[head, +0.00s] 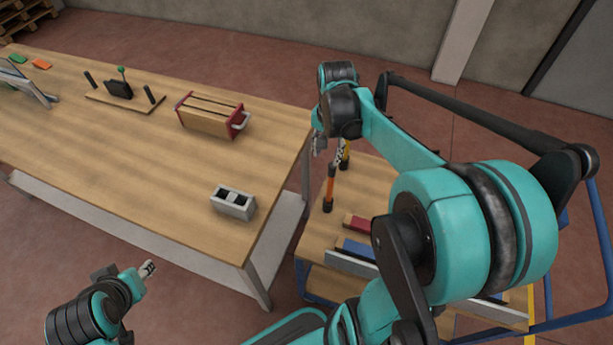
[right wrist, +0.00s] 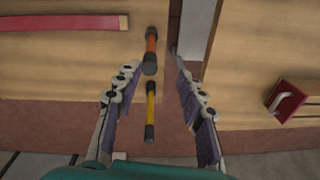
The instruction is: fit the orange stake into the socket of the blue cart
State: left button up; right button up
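The orange stake (head: 330,187), with black ends, stands roughly upright at the left side of the blue cart (head: 312,283). The right wrist view also shows the orange stake (right wrist: 151,46). A yellow stake (head: 345,150) stands behind it, partly hidden by my right arm; it also shows in the right wrist view (right wrist: 150,108). My right gripper (head: 319,145) is above the stakes, with its fingers (right wrist: 154,65) spread apart and nothing clasped. I cannot make out the socket. My left gripper (head: 147,269) is low at the left, away from the cart; its finger opening is unclear.
A long wooden table (head: 110,165) stands left of the cart across a narrow gap. It holds a grey block (head: 233,203), a red-ended rack (head: 208,118) and a black fixture (head: 119,89). Red (head: 357,222) and blue bars lie on the cart, and its black handle (head: 470,108) rises behind.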

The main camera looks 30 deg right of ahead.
jog(key=s+a+n+t, duration=0.3)
jog(key=a+n, duration=0.3)
jog(key=a, duration=0.2)
jog(key=s+a+r+n+t, duration=0.1)
jog(key=s+a+n+t, duration=0.2)
jog(key=s+a+n, duration=0.2)
jog(key=a+n, duration=0.1)
jog(key=a, duration=0.2)
jog(key=shift+a+r, duration=0.2)
jog(key=shift+r, duration=0.05)
notch_tip(320, 180, down, 3)
jog(key=b, duration=0.3)
